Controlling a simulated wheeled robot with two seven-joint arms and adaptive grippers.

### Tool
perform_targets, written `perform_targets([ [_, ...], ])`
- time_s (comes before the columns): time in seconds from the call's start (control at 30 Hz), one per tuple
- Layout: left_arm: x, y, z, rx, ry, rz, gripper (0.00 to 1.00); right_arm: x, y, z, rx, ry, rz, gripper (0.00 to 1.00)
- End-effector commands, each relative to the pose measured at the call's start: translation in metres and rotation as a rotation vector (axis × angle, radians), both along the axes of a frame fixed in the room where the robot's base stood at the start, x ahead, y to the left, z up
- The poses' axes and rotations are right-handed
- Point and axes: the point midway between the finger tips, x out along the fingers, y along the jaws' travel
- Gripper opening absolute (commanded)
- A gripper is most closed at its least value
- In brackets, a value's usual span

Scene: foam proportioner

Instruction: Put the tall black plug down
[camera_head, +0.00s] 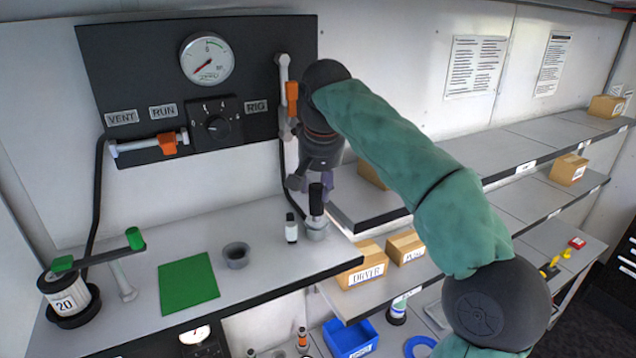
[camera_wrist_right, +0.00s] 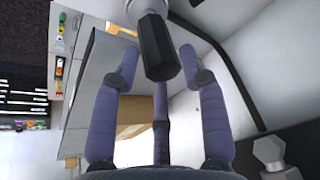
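The tall black plug (camera_head: 316,201) stands upright in a silver fitting (camera_head: 317,230) near the right front edge of the grey counter. In the right wrist view, the black plug (camera_wrist_right: 158,50) points in between my fingers, with clear gaps to the side fingers. My right gripper (camera_head: 312,183) is just above and around the plug's top, pointing down. Its purple fingers are spread open, as the right wrist view (camera_wrist_right: 160,62) also shows. Whether the middle finger touches the plug cannot be told. My left gripper is not in view.
A small black-capped bottle (camera_head: 291,228) stands just left of the plug. A grey cup (camera_head: 236,255), a green mat (camera_head: 188,283) and a canister (camera_head: 66,297) are farther left. A black gauge panel (camera_head: 255,60) rises behind. Shelves with boxes (camera_head: 363,266) lie right.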

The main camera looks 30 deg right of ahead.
Motion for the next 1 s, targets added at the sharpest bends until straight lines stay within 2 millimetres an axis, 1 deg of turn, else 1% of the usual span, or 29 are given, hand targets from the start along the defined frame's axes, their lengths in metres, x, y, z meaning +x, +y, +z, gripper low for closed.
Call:
perform_targets([
  [0.33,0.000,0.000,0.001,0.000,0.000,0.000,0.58,0.000,0.000,0.001,0.000,0.000,0.000,0.59],
  [0.43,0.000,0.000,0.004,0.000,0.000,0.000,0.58,0.000,0.000,0.006,0.000,0.000,0.000,0.59],
  [0.57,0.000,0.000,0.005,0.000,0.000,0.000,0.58,-0.005,0.002,0.022,0.001,-0.004,0.001,0.59],
  [0.8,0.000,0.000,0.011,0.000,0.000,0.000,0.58,-0.018,0.007,0.058,0.000,-0.003,0.002,0.59],
  [0.9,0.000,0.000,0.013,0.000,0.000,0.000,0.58,-0.021,0.008,0.068,-0.001,-0.002,0.000,0.59],
  [1.0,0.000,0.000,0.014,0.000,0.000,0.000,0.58,-0.023,0.008,0.073,0.000,0.000,0.000,0.59],
])
